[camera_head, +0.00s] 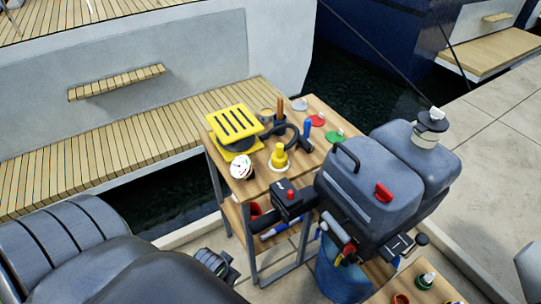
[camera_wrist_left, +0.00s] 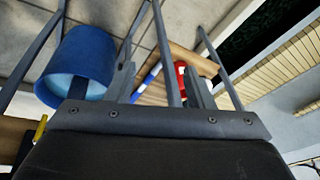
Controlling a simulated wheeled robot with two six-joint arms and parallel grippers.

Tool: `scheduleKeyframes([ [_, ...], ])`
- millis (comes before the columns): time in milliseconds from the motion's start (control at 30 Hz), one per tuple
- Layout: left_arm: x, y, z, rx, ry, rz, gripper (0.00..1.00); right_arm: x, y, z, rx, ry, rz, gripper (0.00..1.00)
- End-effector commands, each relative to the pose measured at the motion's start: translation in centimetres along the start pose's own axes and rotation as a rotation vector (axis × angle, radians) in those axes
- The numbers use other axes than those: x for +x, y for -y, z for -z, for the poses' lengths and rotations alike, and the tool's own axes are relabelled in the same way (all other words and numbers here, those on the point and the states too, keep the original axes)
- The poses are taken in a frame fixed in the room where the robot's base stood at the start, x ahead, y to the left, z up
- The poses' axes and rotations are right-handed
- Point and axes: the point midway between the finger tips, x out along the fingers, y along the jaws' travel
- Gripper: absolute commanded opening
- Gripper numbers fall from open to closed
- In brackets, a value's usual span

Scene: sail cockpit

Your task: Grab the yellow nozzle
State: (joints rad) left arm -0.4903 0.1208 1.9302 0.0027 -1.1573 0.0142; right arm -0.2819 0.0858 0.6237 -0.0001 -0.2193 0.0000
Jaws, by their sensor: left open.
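The yellow nozzle (camera_head: 279,157) stands upright on a pale round base on the wooden workbench top, near its front right edge in the head view. It does not show in the left wrist view. My left gripper (camera_wrist_left: 160,76) shows in the left wrist view with its two fingers apart and nothing held between them. That view looks past the fingers at the bench legs and low shelf. My right gripper is not visible.
A yellow slotted piece (camera_head: 236,121), a gauge (camera_head: 242,168) and a black curved tool (camera_head: 286,134) sit near the nozzle. The bucket also shows in the wrist view (camera_wrist_left: 80,58).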

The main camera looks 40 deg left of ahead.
Motion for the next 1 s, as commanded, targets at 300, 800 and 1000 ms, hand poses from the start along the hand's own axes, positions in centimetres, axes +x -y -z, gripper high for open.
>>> scheduleKeyframes([
  [300,-10.9,1.3,4.5,-0.003,-0.100,0.017,0.48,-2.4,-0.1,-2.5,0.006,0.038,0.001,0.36],
  [800,-16.0,5.8,22.9,-0.078,-0.755,-0.046,0.48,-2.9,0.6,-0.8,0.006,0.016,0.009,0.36],
  [1000,-17.1,6.5,26.1,-0.090,-0.872,-0.089,0.48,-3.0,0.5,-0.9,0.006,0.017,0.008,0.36],
])
